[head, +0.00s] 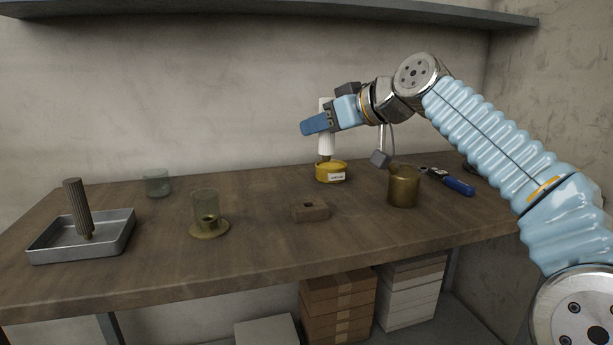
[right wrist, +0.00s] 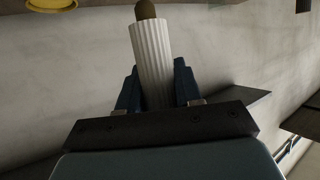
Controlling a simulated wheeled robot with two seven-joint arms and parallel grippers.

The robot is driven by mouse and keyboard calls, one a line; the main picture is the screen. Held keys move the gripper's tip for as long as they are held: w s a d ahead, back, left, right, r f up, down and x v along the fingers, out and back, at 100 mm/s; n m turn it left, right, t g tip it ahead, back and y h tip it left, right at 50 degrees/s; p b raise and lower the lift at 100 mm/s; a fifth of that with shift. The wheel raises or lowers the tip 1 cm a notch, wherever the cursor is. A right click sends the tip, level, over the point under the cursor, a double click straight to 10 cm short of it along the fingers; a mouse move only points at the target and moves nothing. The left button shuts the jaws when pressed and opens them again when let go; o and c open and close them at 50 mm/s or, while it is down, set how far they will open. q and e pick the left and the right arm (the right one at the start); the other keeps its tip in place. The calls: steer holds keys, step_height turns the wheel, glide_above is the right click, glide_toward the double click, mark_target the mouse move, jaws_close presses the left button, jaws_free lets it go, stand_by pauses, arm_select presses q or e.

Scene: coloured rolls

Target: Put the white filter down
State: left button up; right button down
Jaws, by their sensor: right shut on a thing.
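The white filter (head: 326,145) is a ribbed white cylinder with a brass-coloured end. My right gripper (head: 318,124) is shut on it and holds it upright, brass end down, over the yellow round holder (head: 331,174) with a white label. Whether the brass end touches the holder I cannot tell. In the right wrist view the filter (right wrist: 152,60) sits between the two blue fingers, and its brass tip (right wrist: 145,10) points to the top edge. The yellow holder (right wrist: 52,3) shows at the upper left there. My left gripper is not in view.
A dark ribbed filter (head: 77,207) stands in a grey metal tray (head: 120,232) at left. On the table are glass cups (head: 157,183), a brass saucer (head: 209,232), a brown block (head: 310,209), a brass pot (head: 404,188) and a blue-handled tool (head: 457,186). The front middle is clear.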

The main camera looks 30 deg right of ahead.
steer(key=shift+w+d+f+b, duration=0.15)
steer(key=shift+w+d+f, duration=0.5)
steer(key=shift+w+f, duration=1.25)
steer(key=shift+w+d+f+b, duration=0.1)
steer(key=shift+w+d+f, duration=0.55)
steer(key=shift+w+f, duration=1.3)
steer(key=shift+w+d+f+b, duration=0.15)
steer(key=shift+w+d+f, duration=0.5)
steer(key=shift+w+f, duration=1.25)
steer(key=shift+s+f, duration=0.25)
steer(key=shift+s, duration=0.05)
steer(key=shift+f, duration=0.2)
steer(key=c, duration=0.8)
jaws_free()
steer(key=shift+r, duration=0.1)
steer(key=shift+o, duration=0.2)
steer(key=shift+r, duration=0.1)
